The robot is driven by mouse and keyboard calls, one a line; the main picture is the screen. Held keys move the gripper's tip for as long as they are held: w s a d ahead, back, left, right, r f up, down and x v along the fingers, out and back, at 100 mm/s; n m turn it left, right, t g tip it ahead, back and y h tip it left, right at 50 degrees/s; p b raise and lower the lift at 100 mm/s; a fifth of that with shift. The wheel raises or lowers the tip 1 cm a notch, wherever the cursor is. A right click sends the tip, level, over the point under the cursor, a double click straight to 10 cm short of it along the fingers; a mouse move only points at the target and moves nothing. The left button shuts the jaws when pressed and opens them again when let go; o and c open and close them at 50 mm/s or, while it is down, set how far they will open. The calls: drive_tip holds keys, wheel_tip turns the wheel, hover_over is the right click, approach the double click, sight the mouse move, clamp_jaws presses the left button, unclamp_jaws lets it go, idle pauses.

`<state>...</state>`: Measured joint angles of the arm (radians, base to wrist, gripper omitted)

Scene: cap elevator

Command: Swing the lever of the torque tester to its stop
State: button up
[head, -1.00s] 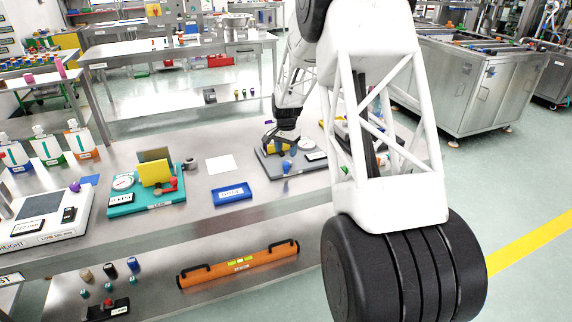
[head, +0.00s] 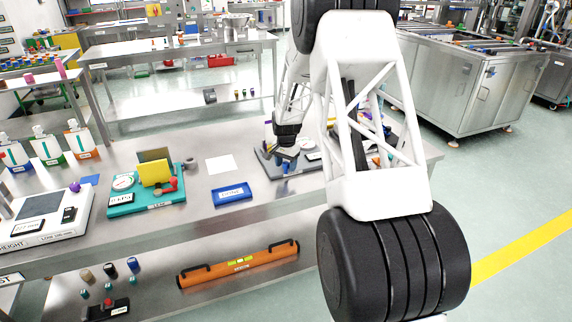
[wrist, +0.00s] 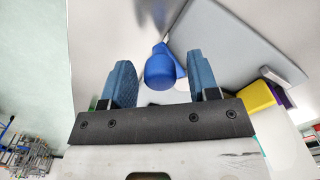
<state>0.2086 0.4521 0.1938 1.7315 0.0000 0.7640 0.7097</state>
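The torque tester is a grey flat-based device (head: 264,160) on the bench, right of centre in the head view and partly hidden by my arm. Its grey plate (wrist: 235,40) also shows in the wrist view. The lever's blue knob (wrist: 160,70) stands between my fingers in the wrist view, near the fingertips. A little of the blue shows below my gripper in the head view (head: 285,168). My gripper (wrist: 161,76) is open, with a visible gap between the knob and each finger. In the head view my gripper (head: 285,152) is low over the tester's front edge.
A blue tray (head: 233,194) and a white sheet (head: 220,164) lie left of the tester. A teal fixture with a yellow block (head: 155,172) stands farther left. A yellow block (wrist: 257,95) is right of my fingers in the wrist view.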

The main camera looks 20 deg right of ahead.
clamp_jaws()
drive_tip(key=shift+a, duration=0.2)
drive_tip(key=shift+w+a+m, duration=0.25)
drive_tip(key=shift+m, duration=0.45)
drive_tip(key=shift+w+a+m, duration=0.2)
drive_tip(key=shift+m, duration=0.5)
drive_tip(key=m, duration=0.1)
drive_tip(key=w+a+m, duration=0.1)
drive_tip(key=m, duration=0.1)
drive_tip(key=shift+w+a, duration=0.15)
drive_tip(key=shift+w, duration=0.15)
drive_tip(key=w+m, duration=0.1)
drive_tip(key=m, duration=0.1)
drive_tip(key=w+m, duration=0.1)
drive_tip(key=shift+a+m, duration=0.3)
drive_tip(key=shift+m, duration=0.1)
drive_tip(key=shift+w+m, duration=0.6)
drive_tip(key=shift+m, duration=0.6)
